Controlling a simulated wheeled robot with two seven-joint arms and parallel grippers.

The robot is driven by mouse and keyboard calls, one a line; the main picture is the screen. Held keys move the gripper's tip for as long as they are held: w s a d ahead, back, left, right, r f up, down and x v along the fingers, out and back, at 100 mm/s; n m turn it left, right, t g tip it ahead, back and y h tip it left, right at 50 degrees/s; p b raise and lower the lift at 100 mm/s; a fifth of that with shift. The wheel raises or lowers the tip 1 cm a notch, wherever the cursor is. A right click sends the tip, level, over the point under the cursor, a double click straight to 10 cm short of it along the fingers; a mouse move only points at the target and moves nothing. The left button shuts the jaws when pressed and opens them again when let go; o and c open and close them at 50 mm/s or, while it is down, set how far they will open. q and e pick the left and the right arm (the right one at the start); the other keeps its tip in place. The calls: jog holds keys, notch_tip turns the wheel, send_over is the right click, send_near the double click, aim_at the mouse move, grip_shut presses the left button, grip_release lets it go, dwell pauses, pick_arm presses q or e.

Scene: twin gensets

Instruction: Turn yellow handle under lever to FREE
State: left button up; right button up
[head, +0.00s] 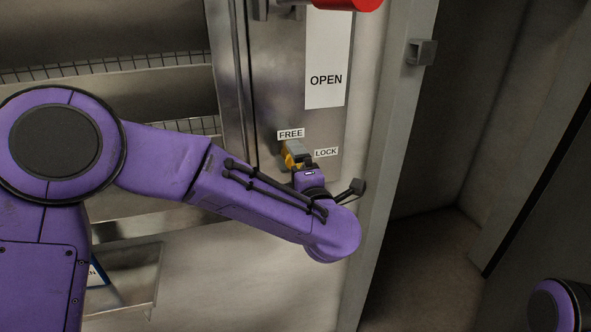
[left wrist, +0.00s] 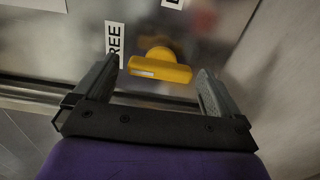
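The yellow handle (head: 289,161) is mounted on the metal panel, by the FREE label (head: 291,133) and the LOCK label (head: 326,153). My left gripper (head: 294,154) is at the handle and hides part of it in the head view. In the left wrist view the yellow handle (left wrist: 163,69) lies crosswise between my open fingers (left wrist: 157,70), with a gap on each side. A white mark is on its left end, near the FREE label (left wrist: 114,45). No right gripper shows; only a purple part of my right arm is at the lower right.
A red grip (head: 350,4) shows at the top edge, above the OPEN label (head: 326,82). A grey latch piece (head: 422,52) sticks out from the frame on the right. Metal shelves lie behind my left arm. A dark open space is right of the frame.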

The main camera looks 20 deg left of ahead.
pick_arm(q)
jog(key=b+v, duration=0.1)
jog(key=v, duration=0.9)
jog(key=shift+s+d, duration=0.2)
jog(key=shift+s, duration=0.05)
